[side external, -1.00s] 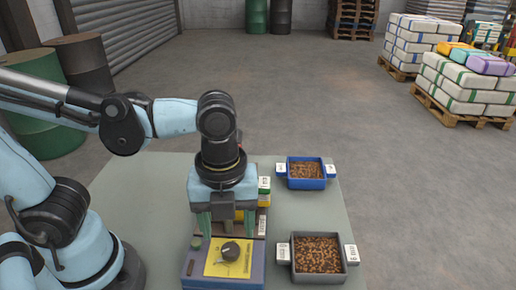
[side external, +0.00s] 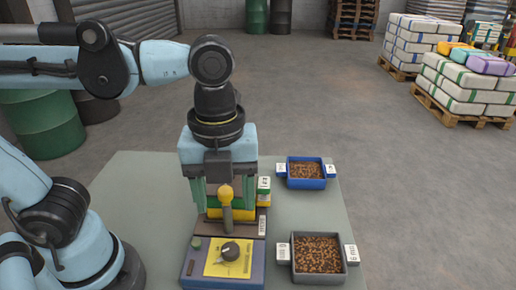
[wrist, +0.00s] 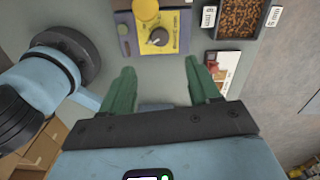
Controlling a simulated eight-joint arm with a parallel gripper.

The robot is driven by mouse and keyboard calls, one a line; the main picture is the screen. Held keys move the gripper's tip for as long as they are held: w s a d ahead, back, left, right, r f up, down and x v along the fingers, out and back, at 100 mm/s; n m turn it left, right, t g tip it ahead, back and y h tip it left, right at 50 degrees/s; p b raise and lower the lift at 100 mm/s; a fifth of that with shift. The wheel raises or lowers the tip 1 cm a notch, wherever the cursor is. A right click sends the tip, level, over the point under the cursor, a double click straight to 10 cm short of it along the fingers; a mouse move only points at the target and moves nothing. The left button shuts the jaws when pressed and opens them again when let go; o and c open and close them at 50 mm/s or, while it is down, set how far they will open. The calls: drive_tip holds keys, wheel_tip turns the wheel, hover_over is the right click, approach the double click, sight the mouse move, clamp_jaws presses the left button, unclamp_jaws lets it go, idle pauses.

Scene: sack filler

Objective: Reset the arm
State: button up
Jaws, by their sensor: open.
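My gripper (side external: 225,208) is open and empty, with its two green fingers spread apart. In the side view it hangs above the back of a blue-grey control box (side external: 187,282). The box has a yellow panel (side external: 213,268) with a black knob (side external: 230,251). A lever with a yellow ball top (side external: 226,193) stands upright in front of the gripper. In the wrist view, the fingers (wrist: 160,78) point toward the box; the yellow panel (wrist: 178,30), knob (wrist: 158,37) and yellow ball (wrist: 145,9) lie beyond the tips.
A blue tray (side external: 306,186) and a grey tray (side external: 342,276), both with brown pellets and white labels, stand on the table's right. Green and yellow pieces (side external: 262,195) stand behind the gripper, partly hidden. The table's left part (side external: 140,200) is bare. Drums and sack pallets are farther back.

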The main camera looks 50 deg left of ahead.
sight(230, 249)
drive_tip(key=shift+f, duration=0.15)
drive_tip(key=shift+f, duration=5.9)
wheel_tip(230, 249, up, 12)
wheel_tip(230, 249, down, 12)
drive_tip(key=shift+f, duration=0.1)
drive_tip(key=n, duration=0.5)
drive_tip(key=shift+n, duration=0.3)
drive_tip(key=shift+r+n, duration=0.3)
drive_tip(key=shift+r, duration=1.8)
